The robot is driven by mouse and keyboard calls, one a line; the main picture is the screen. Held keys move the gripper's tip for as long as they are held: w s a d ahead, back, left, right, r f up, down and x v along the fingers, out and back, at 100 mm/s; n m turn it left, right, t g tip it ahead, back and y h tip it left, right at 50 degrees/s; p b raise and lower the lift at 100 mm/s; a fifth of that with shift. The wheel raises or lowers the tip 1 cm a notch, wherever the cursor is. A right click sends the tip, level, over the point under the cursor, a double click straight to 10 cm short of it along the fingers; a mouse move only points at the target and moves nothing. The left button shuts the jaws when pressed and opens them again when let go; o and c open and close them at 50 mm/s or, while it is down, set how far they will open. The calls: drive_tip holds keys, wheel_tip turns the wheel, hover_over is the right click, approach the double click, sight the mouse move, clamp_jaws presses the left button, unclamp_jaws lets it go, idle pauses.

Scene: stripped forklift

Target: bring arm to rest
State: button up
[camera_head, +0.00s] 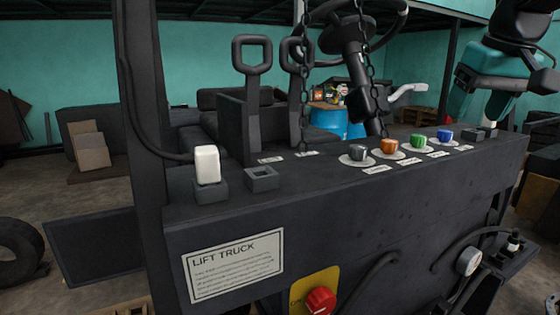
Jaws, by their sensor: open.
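My arm comes in at the top right corner, dark with teal parts. My gripper (482,98) hangs at its lower end, open, with nothing seen between its fingers. It shows above the right end of the dark lift truck console (350,215), near the blue knob (445,136). It looks apart from the console, but the exact gap is hard to judge.
The console carries grey (357,153), orange (389,146) and green (418,140) knobs, and a white plug (207,165) with a cable. Two levers (252,80), a steering column (355,65) and hanging chains rise behind. A red knob (320,300) is on the front.

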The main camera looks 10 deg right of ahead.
drive_tip(key=s+a+f+n+g+y, duration=0.1)
drive_tip(key=s+a+f+n, duration=0.25)
drive_tip(key=a+f, duration=0.35)
drive_tip(key=s+a+f+n+g+y, duration=0.15)
drive_tip(key=s+a+f, duration=0.25)
drive_tip(key=a, duration=0.4)
drive_tip(key=s+a+f+n+y, duration=0.1)
drive_tip(key=s+a+f, duration=0.3)
drive_tip(key=s, duration=0.2)
drive_tip(key=s+a+f+n+g+y, duration=0.1)
drive_tip(key=s+a+f+n, duration=0.1)
drive_tip(key=s, duration=0.4)
wheel_tip(320, 180, down, 2)
drive_tip(key=shift+a+f+n, duration=0.1)
drive_tip(key=shift+a+n, duration=0.2)
drive_tip(key=shift+a, duration=0.55)
